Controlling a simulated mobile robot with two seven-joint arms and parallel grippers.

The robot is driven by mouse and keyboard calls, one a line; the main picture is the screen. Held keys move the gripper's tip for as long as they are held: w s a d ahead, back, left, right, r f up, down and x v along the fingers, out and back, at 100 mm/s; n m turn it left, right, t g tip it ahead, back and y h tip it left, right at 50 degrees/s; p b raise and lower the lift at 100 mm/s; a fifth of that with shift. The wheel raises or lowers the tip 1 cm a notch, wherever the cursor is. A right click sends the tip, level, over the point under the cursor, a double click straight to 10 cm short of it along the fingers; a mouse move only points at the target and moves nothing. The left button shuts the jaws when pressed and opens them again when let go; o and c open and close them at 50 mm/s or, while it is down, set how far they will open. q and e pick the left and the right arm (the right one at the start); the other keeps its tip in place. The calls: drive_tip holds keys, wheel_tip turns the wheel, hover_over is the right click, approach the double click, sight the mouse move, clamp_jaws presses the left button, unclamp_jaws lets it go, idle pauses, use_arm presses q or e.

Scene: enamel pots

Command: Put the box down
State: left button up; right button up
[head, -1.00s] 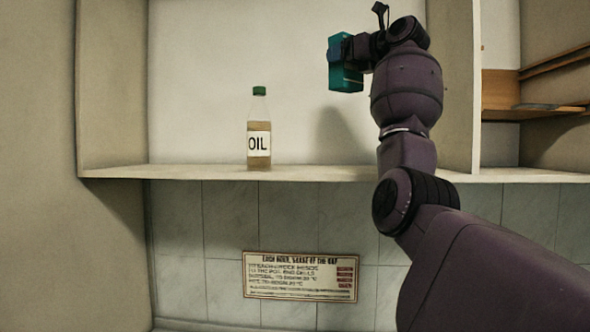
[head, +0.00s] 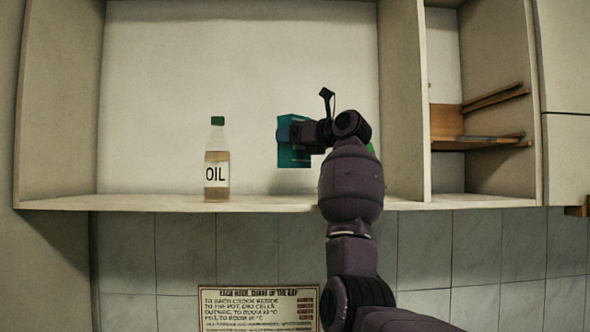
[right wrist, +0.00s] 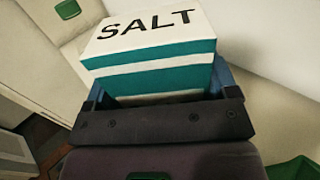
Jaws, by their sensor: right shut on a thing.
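The box is a teal and white salt box (head: 292,157), held in the cupboard opening to the right of the oil bottle (head: 216,172). Its underside shows above the shelf board (head: 262,203), with a gap below it in the picture. My right gripper (head: 285,134) is shut on the box. In the right wrist view, the box (right wrist: 150,57) shows its white face lettered SALT and teal bands, between the blue fingers of the gripper (right wrist: 163,92). My left gripper is not in view.
The oil bottle stands upright with a green cap. A green thing (head: 372,150) is mostly hidden behind my right arm. A cupboard divider (head: 403,100) stands to the right. A printed sign (head: 258,308) hangs on the tiles below. The shelf between bottle and arm looks clear.

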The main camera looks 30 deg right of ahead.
sight(302, 154)
wheel_tip(302, 154, down, 3)
drive_tip(key=shift+f, duration=0.7)
wheel_tip(302, 154, down, 4)
drive_tip(key=shift+r+p, duration=0.25)
drive_tip(key=shift+p, duration=0.1)
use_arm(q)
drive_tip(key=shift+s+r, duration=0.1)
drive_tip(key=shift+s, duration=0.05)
use_arm(e)
drive_tip(key=shift+f, duration=0.1)
drive_tip(key=o, duration=1)
drive_tip(key=shift+f, duration=0.1)
drive_tip(key=shift+o, duration=0.2)
use_arm(q)
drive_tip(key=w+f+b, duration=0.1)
drive_tip(key=b, duration=0.2)
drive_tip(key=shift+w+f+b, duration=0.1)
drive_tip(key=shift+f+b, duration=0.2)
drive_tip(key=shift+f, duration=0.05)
use_arm(e)
drive_tip(key=v, duration=1.2)
